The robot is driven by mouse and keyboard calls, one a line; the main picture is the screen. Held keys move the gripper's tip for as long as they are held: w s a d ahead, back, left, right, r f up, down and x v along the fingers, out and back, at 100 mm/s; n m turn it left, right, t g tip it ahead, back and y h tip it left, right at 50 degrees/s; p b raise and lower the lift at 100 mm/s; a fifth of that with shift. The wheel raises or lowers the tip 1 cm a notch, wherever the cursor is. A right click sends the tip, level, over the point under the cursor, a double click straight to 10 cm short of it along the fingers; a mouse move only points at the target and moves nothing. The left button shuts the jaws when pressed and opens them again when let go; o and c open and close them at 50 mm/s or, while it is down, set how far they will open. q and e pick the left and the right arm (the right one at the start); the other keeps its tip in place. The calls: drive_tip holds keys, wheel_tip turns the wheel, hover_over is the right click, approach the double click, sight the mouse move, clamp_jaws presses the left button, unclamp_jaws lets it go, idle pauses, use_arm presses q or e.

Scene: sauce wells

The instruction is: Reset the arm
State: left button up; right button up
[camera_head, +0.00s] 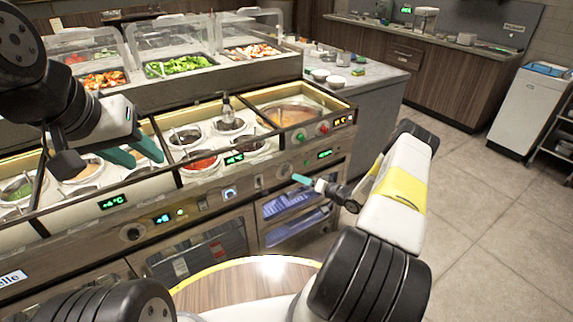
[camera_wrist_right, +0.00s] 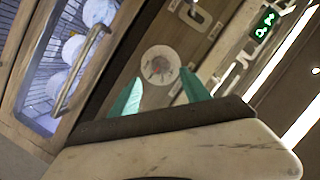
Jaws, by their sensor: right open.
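My left gripper (camera_head: 136,151) hangs over the sauce wells at the left in the head view. Its two teal fingers look apart, with nothing seen between them. My right gripper (camera_head: 308,182) is in front of the counter's front panel, low and right of centre. In the right wrist view its teal fingers (camera_wrist_right: 160,92) are spread apart and empty. A round pale knob (camera_wrist_right: 160,65) on the panel shows behind the gap between them; I cannot tell how far off it is. Sauce wells with red sauce (camera_head: 200,163) and orange soup (camera_head: 292,115) sit in the counter.
A salad bar with glass guards (camera_head: 182,66) stands behind the wells. A grey side counter (camera_head: 378,76) with small bowls is to the right. A wooden round top (camera_head: 240,285) is at the bottom. A cabinet handle (camera_wrist_right: 80,70) is near the right gripper. The tiled floor (camera_head: 490,215) at right is clear.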

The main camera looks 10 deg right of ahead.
drive_tip(key=shift+s+d, duration=0.15)
drive_tip(key=shift+s, duration=0.05)
drive_tip(key=w+d+r+n+g+h, duration=0.1)
drive_tip(key=w+r+h, duration=0.15)
drive_tip(key=r, duration=0.35)
drive_tip(key=w+d+r+h, duration=0.1)
drive_tip(key=w+r, duration=0.2)
drive_tip(key=r, duration=0.3)
wheel_tip(320, 180, up, 17)
drive_tip(key=s+n+g+h, duration=0.1)
drive_tip(key=s+h, duration=0.1)
drive_tip(key=h, duration=0.2)
drive_tip(key=s+a+r+g+h, duration=0.15)
drive_tip(key=s+a+r, duration=0.25)
drive_tip(key=s+r, duration=0.8)
drive_tip(key=s+a+r+g, duration=0.1)
drive_tip(key=s+a, duration=0.2)
drive_tip(key=s, duration=0.7)
drive_tip(key=s+a+r+g+y, duration=0.1)
drive_tip(key=s+a, duration=0.3)
drive_tip(key=s, duration=0.5)
drive_tip(key=s+a+r+g+y, duration=0.1)
drive_tip(key=s+a+r, duration=0.1)
drive_tip(key=s, duration=0.8)
drive_tip(key=shift+s+a+r+n, duration=0.3)
drive_tip(key=shift+a+r, duration=0.1)
drive_tip(key=shift+a, duration=0.45)
